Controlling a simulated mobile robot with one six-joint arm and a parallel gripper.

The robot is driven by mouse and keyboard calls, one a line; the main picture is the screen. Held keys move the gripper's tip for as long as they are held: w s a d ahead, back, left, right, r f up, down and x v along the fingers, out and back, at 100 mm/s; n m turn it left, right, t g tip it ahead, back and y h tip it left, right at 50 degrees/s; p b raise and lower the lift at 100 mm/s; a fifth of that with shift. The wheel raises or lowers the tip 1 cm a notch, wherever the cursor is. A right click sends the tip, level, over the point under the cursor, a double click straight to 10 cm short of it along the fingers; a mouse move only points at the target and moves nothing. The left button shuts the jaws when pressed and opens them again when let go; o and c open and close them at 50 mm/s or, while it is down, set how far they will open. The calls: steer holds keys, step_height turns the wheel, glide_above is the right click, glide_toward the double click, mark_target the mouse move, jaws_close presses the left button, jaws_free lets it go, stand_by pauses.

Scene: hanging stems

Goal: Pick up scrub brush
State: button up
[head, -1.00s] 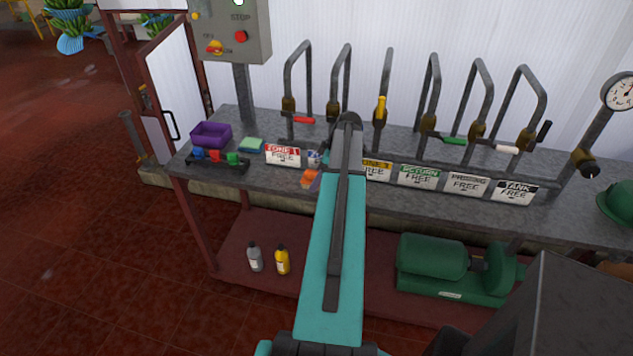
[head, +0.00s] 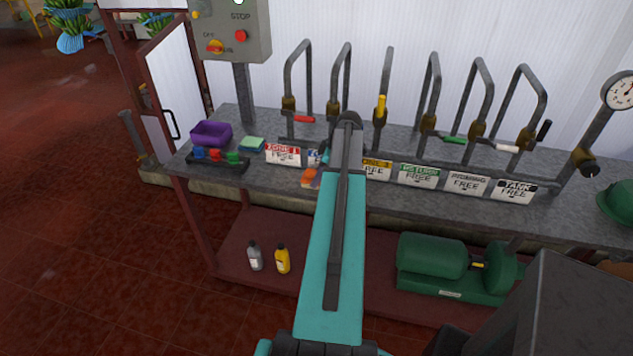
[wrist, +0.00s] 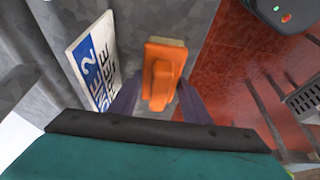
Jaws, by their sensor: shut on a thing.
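The scrub brush (wrist: 162,75) is orange with a tan edge at its far end. In the wrist view it sits between the two purple-grey fingers of my gripper (wrist: 159,92), which is shut on it. In the head view the orange brush (head: 309,175) shows at the front edge of the grey bench, just left of my teal arm. My arm hides most of the gripper there. I cannot tell whether the brush still touches the bench.
The grey bench (head: 400,204) carries a row of signs, including a white-and-blue sign (wrist: 90,62) close beside my gripper. Bent pipes with coloured valve handles rise behind. A purple bin (head: 211,135), a green-and-yellow sponge (head: 252,144) and coloured clips (head: 215,158) lie left.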

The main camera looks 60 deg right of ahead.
steer(key=shift+r, duration=0.1)
steer(key=shift+r+b, duration=1.1)
steer(key=shift+r, duration=0.45)
steer(key=s+a+r+b, duration=0.1)
steer(key=s+a+b, duration=0.1)
steer(key=s, duration=0.5)
steer(key=s+a+b, duration=0.3)
steer(key=s+a, duration=0.2)
steer(key=s, duration=0.2)
steer(key=shift+s+r, duration=0.2)
steer(key=shift+r, duration=0.15)
